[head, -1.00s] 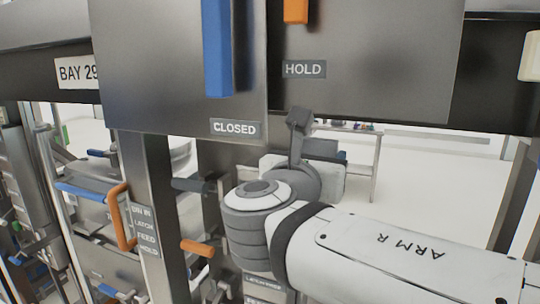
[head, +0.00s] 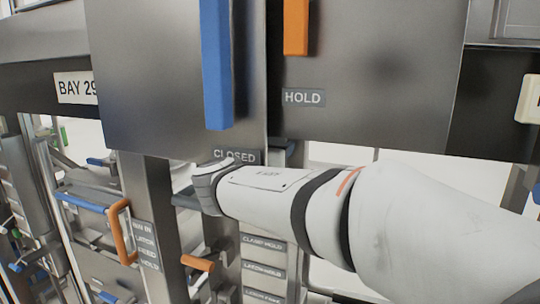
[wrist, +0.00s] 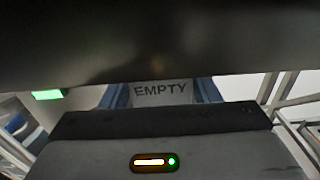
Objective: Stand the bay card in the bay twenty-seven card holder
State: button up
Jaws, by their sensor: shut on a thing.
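In the wrist view, a pale grey card marked EMPTY (wrist: 161,93) stands between the two blue fingers of my gripper (wrist: 158,101). My gripper is shut on this card. The card's upper part is hidden by a dark surface across the top of the view. In the head view, the gripper and the card are hidden behind my arm and the panels. I cannot make out a bay twenty-seven sign or its card holder; the bay sign in sight reads BAY 29 (head: 76,88).
Metal panels with a blue handle (head: 216,65) and an orange handle (head: 296,25) hang above my arm, marked CLOSED (head: 235,156) and HOLD (head: 303,97). Orange handles (head: 123,232) stick out at the lower left. A green light (wrist: 48,95) shows at left in the wrist view.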

jog(key=shift+w+a+r, duration=0.1)
jog(key=shift+w+a, duration=0.2)
jog(key=shift+w, duration=0.25)
jog(key=shift+f+p, duration=0.4)
jog(key=shift+f, duration=1.45)
jog(key=shift+f+b, duration=0.25)
jog(key=shift+b, duration=0.05)
jog(key=o, duration=1.1)
jog(key=shift+r, duration=0.1)
